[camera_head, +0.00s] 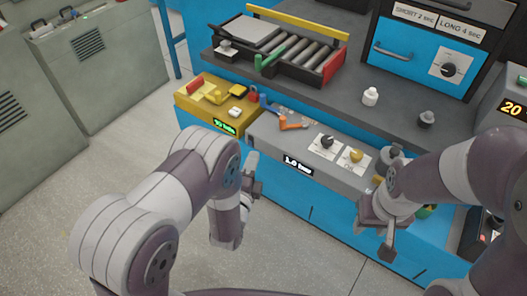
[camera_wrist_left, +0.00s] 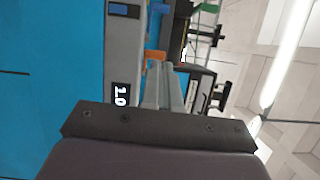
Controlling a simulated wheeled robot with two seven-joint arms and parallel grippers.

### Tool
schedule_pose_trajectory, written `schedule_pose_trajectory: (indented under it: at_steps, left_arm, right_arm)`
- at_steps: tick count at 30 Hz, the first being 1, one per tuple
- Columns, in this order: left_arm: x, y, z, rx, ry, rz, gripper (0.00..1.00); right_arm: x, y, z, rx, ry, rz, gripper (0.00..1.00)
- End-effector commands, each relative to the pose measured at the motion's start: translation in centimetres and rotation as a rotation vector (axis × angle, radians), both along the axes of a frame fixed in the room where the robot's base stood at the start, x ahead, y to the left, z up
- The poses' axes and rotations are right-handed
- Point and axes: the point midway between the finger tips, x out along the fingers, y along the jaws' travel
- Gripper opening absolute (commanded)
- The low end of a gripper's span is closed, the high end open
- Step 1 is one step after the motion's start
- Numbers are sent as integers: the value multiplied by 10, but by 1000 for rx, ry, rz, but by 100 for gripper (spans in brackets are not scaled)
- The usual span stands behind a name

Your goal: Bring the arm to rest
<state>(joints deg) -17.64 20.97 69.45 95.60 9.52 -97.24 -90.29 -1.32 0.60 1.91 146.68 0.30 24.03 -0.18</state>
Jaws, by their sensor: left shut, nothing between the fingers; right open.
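My left gripper (camera_head: 251,162) is in front of the grey panel with the 1.0 readout (camera_head: 298,166), over the floor side of the bench. In the left wrist view its fingers (camera_wrist_left: 172,92) are together, with nothing seen between them. My left arm is bent, its elbow high at the left. My right gripper (camera_head: 380,226) is at the right, by the front of the blue bench and below the knobs. It is seen small and partly covered by its own wrist; no held object shows.
A yellow unit (camera_head: 205,112) with a green readout adjoins the panel. An orange lever (camera_head: 291,122) and two knobs (camera_head: 327,142) sit on the panel. A roller tray (camera_head: 290,55) stands behind. Open floor (camera_head: 120,130) lies at left.

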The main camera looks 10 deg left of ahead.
Motion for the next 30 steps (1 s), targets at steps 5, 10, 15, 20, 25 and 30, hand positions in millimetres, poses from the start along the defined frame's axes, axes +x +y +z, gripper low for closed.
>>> schedule_pose_trajectory:
  at_steps: [5,10,15,20,25,30]
  left_arm:
    - [-5,3,0,-1,1,0,0]
    - [-5,3,0,-1,1,0,0]
    - [-5,3,0,-1,1,0,0]
    - [-4,3,-4,-53,26,-1,0]
    - [-35,6,-92,-412,598,110,0]
    - [-97,24,-101,-798,1151,562,0]
  right_arm:
    - [0,0,0,0,0,0,43]
    - [0,0,0,0,0,0,43]
    - [0,0,0,0,0,0,43]
    - [0,0,0,0,0,0,43]
    - [0,0,0,0,0,0,43]
    - [0,0,0,0,0,0,43]
